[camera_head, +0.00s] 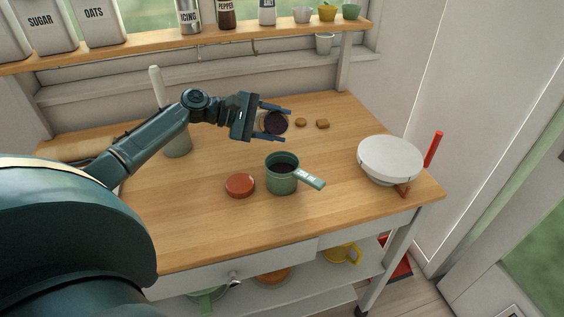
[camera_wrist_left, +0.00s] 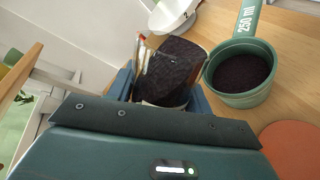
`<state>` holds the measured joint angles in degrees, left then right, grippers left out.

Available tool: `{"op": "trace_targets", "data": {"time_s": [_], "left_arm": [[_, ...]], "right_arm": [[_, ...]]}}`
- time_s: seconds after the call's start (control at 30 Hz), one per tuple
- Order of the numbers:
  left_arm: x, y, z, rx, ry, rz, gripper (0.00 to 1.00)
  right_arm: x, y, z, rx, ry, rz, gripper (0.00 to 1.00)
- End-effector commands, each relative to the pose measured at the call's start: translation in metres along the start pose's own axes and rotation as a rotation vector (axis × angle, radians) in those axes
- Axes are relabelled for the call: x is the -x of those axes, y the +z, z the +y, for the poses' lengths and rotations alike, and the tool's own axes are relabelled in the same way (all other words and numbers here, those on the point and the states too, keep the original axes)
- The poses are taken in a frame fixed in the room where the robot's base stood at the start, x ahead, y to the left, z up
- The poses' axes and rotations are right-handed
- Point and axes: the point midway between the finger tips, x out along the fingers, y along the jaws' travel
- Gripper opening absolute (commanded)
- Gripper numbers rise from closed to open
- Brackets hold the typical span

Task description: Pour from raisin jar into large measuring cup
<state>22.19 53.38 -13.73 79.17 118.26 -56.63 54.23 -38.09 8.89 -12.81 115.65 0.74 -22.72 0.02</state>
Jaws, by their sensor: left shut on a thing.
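My left gripper (camera_head: 286,124) is shut on the raisin jar (camera_head: 275,123), with one finger on each side of it. The jar is glass with dark contents, and its round mouth shows in the head view. In the left wrist view the jar (camera_wrist_left: 170,72) sits between the fingers, still holding a dark mass. The large measuring cup (camera_head: 282,179) is green, upright on the worktop, nearer the front than the jar. It has dark contents and a handle marked 250 ml in the left wrist view (camera_wrist_left: 240,92). My right gripper is not in view.
A reddish round lid (camera_head: 240,186) lies left of the cup. A white bowl-shaped thing (camera_head: 390,160) stands at the right, near a red upright handle (camera_head: 433,149). A grey-green crock (camera_head: 177,141) stands at the left.

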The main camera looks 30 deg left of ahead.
Motion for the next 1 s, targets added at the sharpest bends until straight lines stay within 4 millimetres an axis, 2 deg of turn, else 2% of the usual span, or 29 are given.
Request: {"op": "trace_targets", "data": {"time_s": [1.0], "left_arm": [[0.0014, 0.0020, 0.0034, -0.105, 0.002, 0.043, 0.19]], "right_arm": [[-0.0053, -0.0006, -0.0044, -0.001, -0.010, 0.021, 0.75]]}}
